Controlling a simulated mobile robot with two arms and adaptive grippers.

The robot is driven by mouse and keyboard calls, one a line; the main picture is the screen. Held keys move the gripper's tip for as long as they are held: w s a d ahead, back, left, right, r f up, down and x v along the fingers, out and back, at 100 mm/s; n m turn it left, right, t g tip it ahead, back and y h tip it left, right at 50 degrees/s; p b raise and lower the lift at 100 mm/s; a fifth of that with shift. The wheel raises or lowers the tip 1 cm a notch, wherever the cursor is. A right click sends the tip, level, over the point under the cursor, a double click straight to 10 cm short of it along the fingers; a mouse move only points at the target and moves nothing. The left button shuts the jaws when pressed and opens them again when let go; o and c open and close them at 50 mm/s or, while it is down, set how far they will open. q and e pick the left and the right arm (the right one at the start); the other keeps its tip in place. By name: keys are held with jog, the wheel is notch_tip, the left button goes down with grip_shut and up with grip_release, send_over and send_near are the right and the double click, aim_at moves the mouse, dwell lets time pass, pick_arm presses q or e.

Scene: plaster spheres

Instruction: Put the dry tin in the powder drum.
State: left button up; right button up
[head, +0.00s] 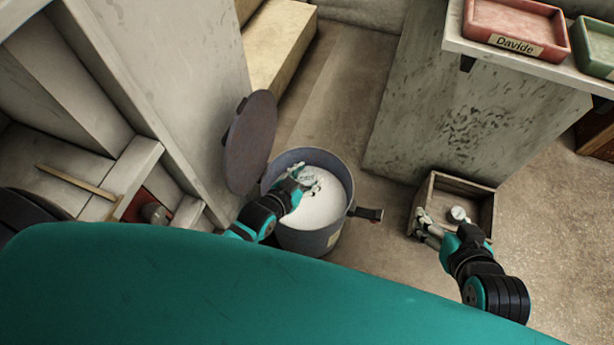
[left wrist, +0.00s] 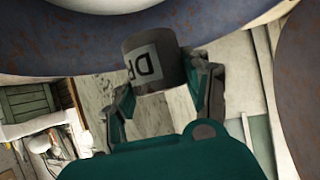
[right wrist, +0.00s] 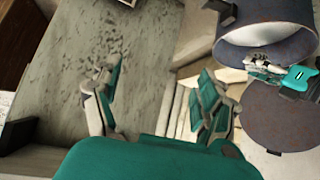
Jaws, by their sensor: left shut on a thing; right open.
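The powder drum (head: 295,240) is a grey-blue round drum, its lid (head: 250,142) swung open, with white powder (head: 325,208) inside. It also shows in the right wrist view (right wrist: 240,57). My left gripper (head: 304,178) is over the drum's opening in the head view. The tin is hard to make out in the head view. My right gripper (head: 424,224) is open and empty at the wooden crate's left side.
A stained grey block (head: 470,115) stands behind. A red tray (head: 515,22) labelled "Davide" and a green tray (head: 597,45) sit on a shelf above.

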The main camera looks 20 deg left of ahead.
pick_arm(q)
jog(key=shift+f, duration=0.25)
pick_arm(e)
jog(key=shift+w+a+r+t, duration=0.2)
jog(key=shift+w+r+t, duration=0.2)
jog(key=shift+w, duration=0.1)
jog(key=shift+w+r, duration=0.15)
jog(key=shift+w, duration=0.05)
pick_arm(q)
jog(key=shift+f+b, duration=0.4)
jog(key=shift+f, duration=0.05)
pick_arm(e)
jog(key=shift+w+a+r+t+y, duration=0.3)
jog(key=shift+w+a+r+t, duration=0.1)
jog(key=shift+w+r+t, duration=0.3)
pick_arm(q)
jog(key=shift+f, duration=0.15)
pick_arm(e)
jog(key=shift+w+a+r, duration=0.1)
jog(key=shift+w+r, duration=0.1)
jog(key=shift+r, duration=0.05)
jog(key=shift+w+a+r+t, duration=0.1)
jog(key=shift+w+r+t, duration=0.1)
jog(key=shift+t, duration=0.2)
pick_arm(q)
jog(key=shift+f, duration=0.1)
pick_arm(e)
jog(key=shift+r, duration=0.1)
